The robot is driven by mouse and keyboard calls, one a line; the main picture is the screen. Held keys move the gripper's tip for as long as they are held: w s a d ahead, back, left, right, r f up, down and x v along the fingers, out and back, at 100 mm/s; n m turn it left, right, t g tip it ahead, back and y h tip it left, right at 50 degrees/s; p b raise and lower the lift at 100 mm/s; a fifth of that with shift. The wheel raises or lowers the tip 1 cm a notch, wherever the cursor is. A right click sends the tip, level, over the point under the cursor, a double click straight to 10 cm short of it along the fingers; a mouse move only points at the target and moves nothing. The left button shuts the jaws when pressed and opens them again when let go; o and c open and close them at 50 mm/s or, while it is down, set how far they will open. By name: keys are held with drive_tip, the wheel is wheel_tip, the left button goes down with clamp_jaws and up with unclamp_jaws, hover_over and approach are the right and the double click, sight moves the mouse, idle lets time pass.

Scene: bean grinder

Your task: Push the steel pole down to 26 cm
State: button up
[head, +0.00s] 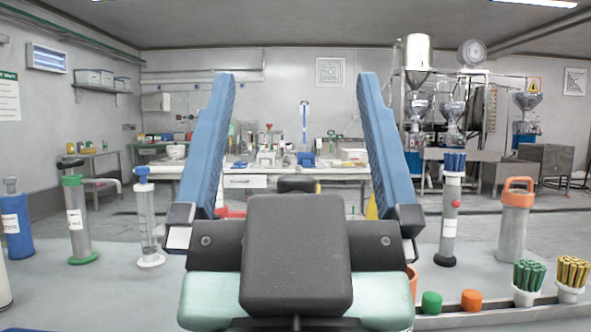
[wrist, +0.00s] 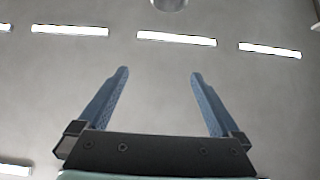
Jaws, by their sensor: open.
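My gripper (head: 297,78) is open and empty, its two blue fingers raised and wide apart in front of the head camera. In the wrist view my gripper (wrist: 159,73) points toward the ceiling with nothing between the fingers. I cannot tell for certain which thing is the steel pole. At the left stand a grey cylinder with a green collar and dark knob (head: 78,225) and a clear cylinder with a blue top (head: 147,222). No height marks are readable.
A blue container (head: 16,230) stands at the far left. At the right are a grey cylinder with blue rods (head: 450,215), an orange-handled canister (head: 515,222), green and orange caps and two brushes (head: 571,275). The white bench (head: 250,182) and grinding machines are farther back.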

drive_tip(key=shift+w+p, duration=0.1)
drive_tip(key=shift+p, duration=0.2)
drive_tip(key=c, duration=0.4)
drive_tip(key=shift+w+r+g+p, duration=0.15)
drive_tip(key=shift+w+g+p, duration=0.2)
drive_tip(key=shift+p, duration=0.45)
drive_tip(key=shift+c, duration=0.5)
drive_tip(key=n+g+y+p, duration=0.25)
drive_tip(key=g+p, duration=0.65)
drive_tip(key=p, duration=2.2)
approach(291, 181)
drive_tip(key=w, duration=0.2)
drive_tip(key=shift+m, duration=0.35)
drive_tip(key=w, duration=0.4)
drive_tip(key=w+a, duration=0.1)
drive_tip(key=w, duration=0.3)
drive_tip(key=w+f, duration=0.1)
drive_tip(key=w, duration=0.3)
drive_tip(key=shift+w+a, duration=0.15)
drive_tip(key=shift+a, duration=0.05)
